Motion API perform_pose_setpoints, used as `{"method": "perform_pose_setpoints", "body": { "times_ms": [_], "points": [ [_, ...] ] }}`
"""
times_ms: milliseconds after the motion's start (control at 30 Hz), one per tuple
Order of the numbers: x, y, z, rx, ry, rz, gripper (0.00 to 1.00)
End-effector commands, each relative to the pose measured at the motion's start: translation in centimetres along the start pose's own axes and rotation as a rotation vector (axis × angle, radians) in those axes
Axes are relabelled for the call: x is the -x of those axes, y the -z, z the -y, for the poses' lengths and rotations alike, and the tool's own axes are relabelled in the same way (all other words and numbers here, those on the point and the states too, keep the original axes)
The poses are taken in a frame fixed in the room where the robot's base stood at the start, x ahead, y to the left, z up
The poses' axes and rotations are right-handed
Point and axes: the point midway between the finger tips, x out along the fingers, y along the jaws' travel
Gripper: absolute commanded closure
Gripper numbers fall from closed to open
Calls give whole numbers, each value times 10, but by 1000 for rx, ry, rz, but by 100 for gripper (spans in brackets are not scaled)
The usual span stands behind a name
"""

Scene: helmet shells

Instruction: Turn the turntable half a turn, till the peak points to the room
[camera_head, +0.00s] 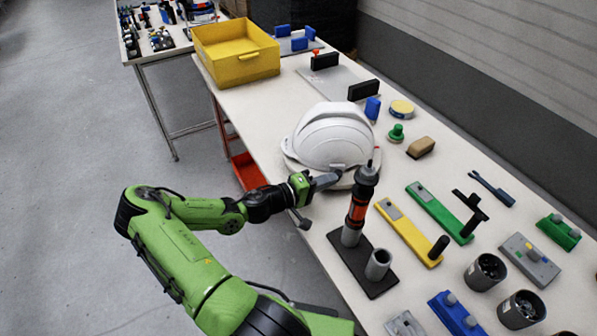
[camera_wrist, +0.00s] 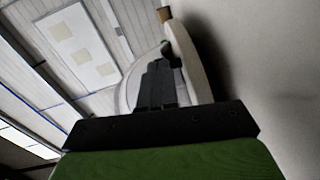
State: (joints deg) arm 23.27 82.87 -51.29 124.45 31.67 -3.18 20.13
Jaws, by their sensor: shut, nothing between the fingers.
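The white helmet shell (camera_head: 335,132) sits upright on a round pale turntable (camera_head: 291,163) near the table's front edge. Which way its peak points is hard to tell. My gripper (camera_head: 334,177) is shut and empty, low at the turntable's near rim, in front of the helmet. Whether the fingers touch the rim is not clear. In the wrist view the shut fingers (camera_wrist: 162,80) lie close beside the disc's pale edge (camera_wrist: 190,60), with part of the white shell (camera_wrist: 133,80) behind them. The fingers hide part of the rim.
An orange-and-black tool (camera_head: 357,210) stands upright in a dark holder (camera_head: 362,265) just right of my gripper. A yellow bin (camera_head: 236,53) stands at the far left of the table. Several coloured fixtures and grey cups fill the right side. Open floor lies left of the table.

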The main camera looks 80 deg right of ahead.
Motion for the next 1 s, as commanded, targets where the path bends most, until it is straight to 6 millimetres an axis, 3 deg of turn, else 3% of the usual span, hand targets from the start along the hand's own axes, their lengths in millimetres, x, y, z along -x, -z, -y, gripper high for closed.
{"method": "perform_pose_setpoints", "body": {
  "times_ms": [600, 1000],
  "points": [
    [-38, -24, -6, 1, 0, 3, 100],
    [-48, -28, -8, 1, 0, 2, 100]
  ]
}}
